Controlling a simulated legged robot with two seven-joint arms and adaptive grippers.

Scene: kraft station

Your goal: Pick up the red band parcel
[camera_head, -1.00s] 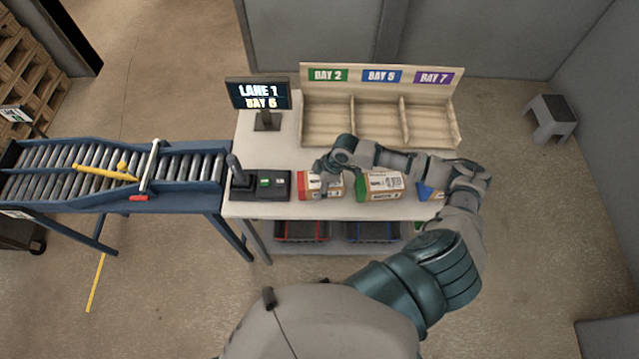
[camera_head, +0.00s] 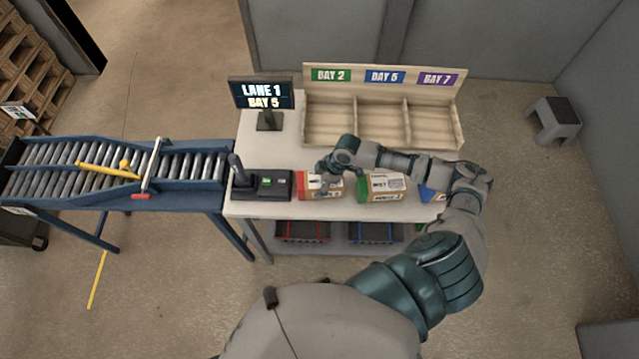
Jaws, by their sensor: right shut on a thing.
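The red band parcel (camera_head: 305,188) is a small brown and white box with a red end. It is on the white table near the front edge, right of the black control box. My right gripper (camera_head: 322,184) reaches over it from the right and is shut on it, with the fingers partly covering the label. I cannot tell any gap between the parcel and the table. My left gripper is not in view.
A green band parcel (camera_head: 380,188) and a partly hidden blue band parcel (camera_head: 428,194) stand to the right. A black control box (camera_head: 262,185) is close on the left. A wooden bay rack (camera_head: 384,78) and a screen (camera_head: 262,93) stand behind. A roller conveyor (camera_head: 190,166) adjoins the table.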

